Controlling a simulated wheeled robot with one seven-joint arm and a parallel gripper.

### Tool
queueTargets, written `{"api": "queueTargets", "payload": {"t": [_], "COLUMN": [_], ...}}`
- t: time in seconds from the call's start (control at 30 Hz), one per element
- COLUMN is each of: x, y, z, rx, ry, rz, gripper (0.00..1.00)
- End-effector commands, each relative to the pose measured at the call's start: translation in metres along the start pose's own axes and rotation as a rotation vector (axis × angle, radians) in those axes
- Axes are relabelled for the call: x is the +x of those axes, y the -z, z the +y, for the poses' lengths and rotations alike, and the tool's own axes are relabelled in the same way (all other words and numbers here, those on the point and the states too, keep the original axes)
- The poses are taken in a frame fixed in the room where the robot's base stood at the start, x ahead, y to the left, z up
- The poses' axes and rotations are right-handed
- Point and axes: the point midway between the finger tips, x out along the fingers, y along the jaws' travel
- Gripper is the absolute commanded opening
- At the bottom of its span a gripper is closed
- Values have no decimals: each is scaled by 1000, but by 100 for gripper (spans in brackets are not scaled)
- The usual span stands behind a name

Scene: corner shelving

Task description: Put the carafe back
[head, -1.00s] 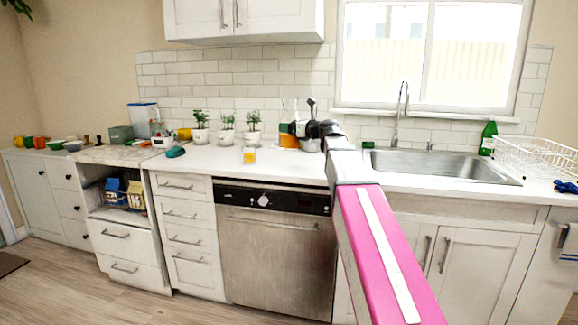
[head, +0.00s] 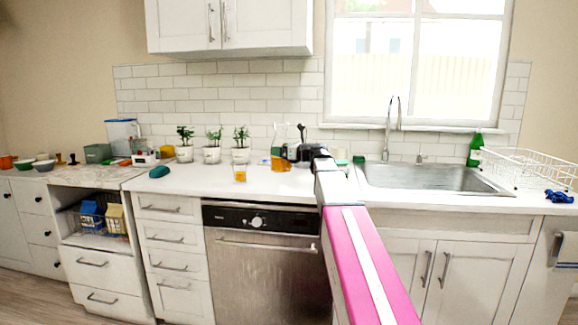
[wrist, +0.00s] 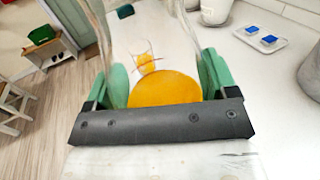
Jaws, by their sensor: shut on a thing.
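The carafe (wrist: 164,90) is clear glass with orange liquid in it. In the wrist view it stands between the green fingers of my gripper (wrist: 163,80), which is shut on it. In the head view the carafe (head: 281,164) shows small at the counter's back, right of the potted plants, partly hidden by my gripper (head: 295,153). I cannot tell whether its base touches the counter. A small glass of orange liquid (head: 240,174) stands on the counter to its left; it also shows past the carafe in the wrist view (wrist: 144,62).
Several potted plants (head: 213,153) line the backsplash. A sink (head: 430,178) with a tall faucet (head: 391,125) lies to the right, then a white dish rack (head: 525,168). A teal object (head: 159,172) lies further left. The front counter over the dishwasher (head: 265,250) is mostly clear.

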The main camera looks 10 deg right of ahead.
Motion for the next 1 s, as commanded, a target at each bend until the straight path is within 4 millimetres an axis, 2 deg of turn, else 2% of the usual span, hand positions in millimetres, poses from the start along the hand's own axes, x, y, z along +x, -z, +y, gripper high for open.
{"api": "queueTargets", "payload": {"t": [0.03, 0.1, 0.3, 0.53, 0.8, 1.0], "x": [-2, -6, -13, -14, -14, -14], "y": [5, 12, 23, 32, 62, 65], "z": [-12, -22, -39, -41, -40, -41], "rx": [2, 2, 0, 2, 3, 0], "ry": [2, 2, 0, 0, 0, 0], "rz": [-1, -2, -2, -2, -2, -3], "gripper": [22, 22, 22, 22, 22, 22]}}
